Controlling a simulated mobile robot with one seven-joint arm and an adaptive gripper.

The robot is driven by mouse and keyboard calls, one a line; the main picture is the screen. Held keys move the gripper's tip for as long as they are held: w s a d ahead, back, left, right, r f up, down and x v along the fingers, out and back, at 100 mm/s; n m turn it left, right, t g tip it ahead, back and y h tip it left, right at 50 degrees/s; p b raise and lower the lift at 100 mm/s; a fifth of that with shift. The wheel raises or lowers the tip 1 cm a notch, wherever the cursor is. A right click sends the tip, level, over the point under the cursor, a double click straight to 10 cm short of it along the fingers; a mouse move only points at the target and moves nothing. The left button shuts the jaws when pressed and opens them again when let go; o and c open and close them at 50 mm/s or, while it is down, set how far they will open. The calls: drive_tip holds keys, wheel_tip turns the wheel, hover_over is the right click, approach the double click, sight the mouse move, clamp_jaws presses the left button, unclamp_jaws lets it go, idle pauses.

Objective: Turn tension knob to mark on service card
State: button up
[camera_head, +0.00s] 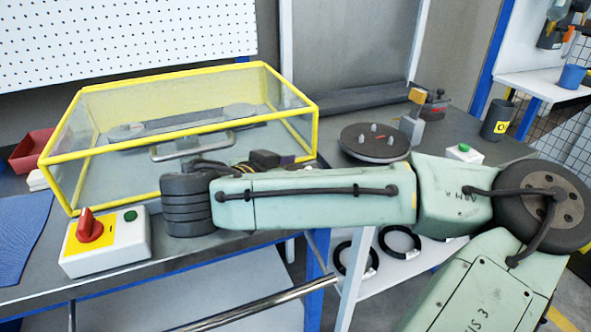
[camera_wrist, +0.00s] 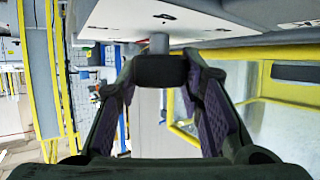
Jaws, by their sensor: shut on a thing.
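In the wrist view, my gripper (camera_wrist: 158,78) has its two purple-padded fingers on either side of a dark, block-shaped knob (camera_wrist: 160,66). The jaws are shut on this knob. A short grey stem (camera_wrist: 159,43) joins it to a pale panel (camera_wrist: 215,18) with small dark marks. I cannot read any scale or tell the knob's angle. In the head view, my arm and dark wrist hide the fingers and the knob. I cannot make out a service card in either view.
A yellow-framed clear guard (camera_head: 180,128) with a grey handle (camera_head: 194,146) stands behind my wrist. A control box (camera_head: 118,250) with a red rotary switch (camera_head: 90,228) sits at the front left. A dark turntable (camera_head: 374,143) stands to the right. A blue cloth (camera_head: 25,230) lies far left.

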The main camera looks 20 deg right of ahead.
drive_tip(key=o, duration=1.2)
drive_tip(key=shift+c, duration=0.2)
wheel_tip(320, 180, up, 10)
